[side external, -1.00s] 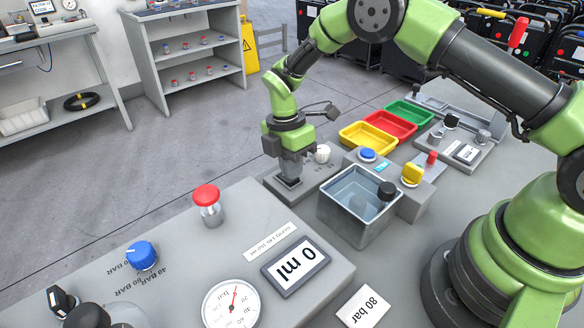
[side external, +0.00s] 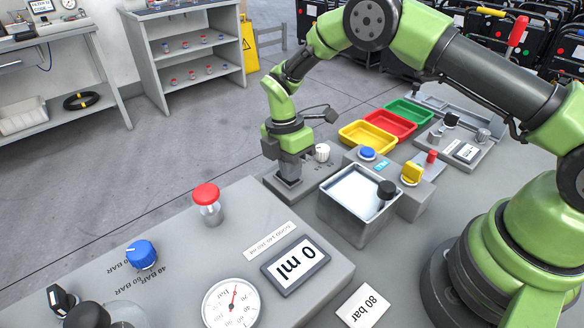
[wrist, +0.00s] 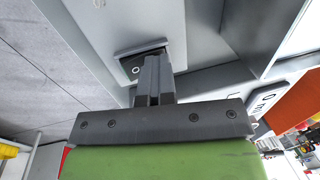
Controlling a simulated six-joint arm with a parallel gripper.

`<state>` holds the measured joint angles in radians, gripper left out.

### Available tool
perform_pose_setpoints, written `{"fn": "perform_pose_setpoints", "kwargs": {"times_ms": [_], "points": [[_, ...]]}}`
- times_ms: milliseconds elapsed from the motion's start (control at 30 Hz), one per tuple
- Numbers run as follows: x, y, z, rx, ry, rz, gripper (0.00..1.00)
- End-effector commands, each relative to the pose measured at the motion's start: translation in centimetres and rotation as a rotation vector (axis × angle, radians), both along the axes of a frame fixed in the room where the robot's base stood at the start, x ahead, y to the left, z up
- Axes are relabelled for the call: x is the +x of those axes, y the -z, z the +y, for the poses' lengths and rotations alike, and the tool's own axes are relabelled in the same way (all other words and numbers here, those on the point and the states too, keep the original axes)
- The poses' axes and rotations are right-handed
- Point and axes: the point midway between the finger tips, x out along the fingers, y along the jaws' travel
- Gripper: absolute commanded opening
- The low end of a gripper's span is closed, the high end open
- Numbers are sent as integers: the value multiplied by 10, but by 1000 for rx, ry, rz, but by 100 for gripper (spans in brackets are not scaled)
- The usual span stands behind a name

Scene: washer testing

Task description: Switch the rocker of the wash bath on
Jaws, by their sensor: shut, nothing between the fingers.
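The wash bath is a grey square tank (side external: 345,218) right of my gripper in the side view, with a bright, pale surface inside. In the wrist view, the dark rocker (wrist: 136,66) sits in a grey frame, with a white "O" mark visible on it. My gripper (wrist: 152,68) is shut and empty, its fingertips at the rocker's edge and covering part of it. Whether they touch it I cannot tell. In the side view my gripper (side external: 288,180) points down at the plate left of the bath; the rocker there is hard to separate from the fingertips.
A white knob (side external: 322,152) stands close behind my gripper. A black knob (side external: 387,190), blue button (side external: 367,153) and yellow knob (side external: 412,173) are by the bath. Yellow (side external: 367,137), red (side external: 390,122) and green (side external: 410,111) trays lie behind. A red button (side external: 207,196) stands on the front panel.

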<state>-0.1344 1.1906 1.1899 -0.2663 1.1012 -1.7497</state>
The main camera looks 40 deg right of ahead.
Motion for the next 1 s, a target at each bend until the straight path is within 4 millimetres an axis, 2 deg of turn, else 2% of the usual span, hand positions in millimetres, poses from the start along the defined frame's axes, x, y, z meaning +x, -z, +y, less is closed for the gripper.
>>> {"fn": "perform_pose_setpoints", "kwargs": {"times_ms": [33, 100, 500, 633, 767, 1000], "points": [[9, -1, 0, 0, -8, -31, 0], [11, -3, 0, -1, -8, -32, 0], [12, -4, 0, 0, -6, -26, 0], [14, -11, 0, 0, -7, -27, 0], [18, -32, 0, 0, -6, -32, 0], [27, -88, 0, 1, -7, -34, 0]]}}
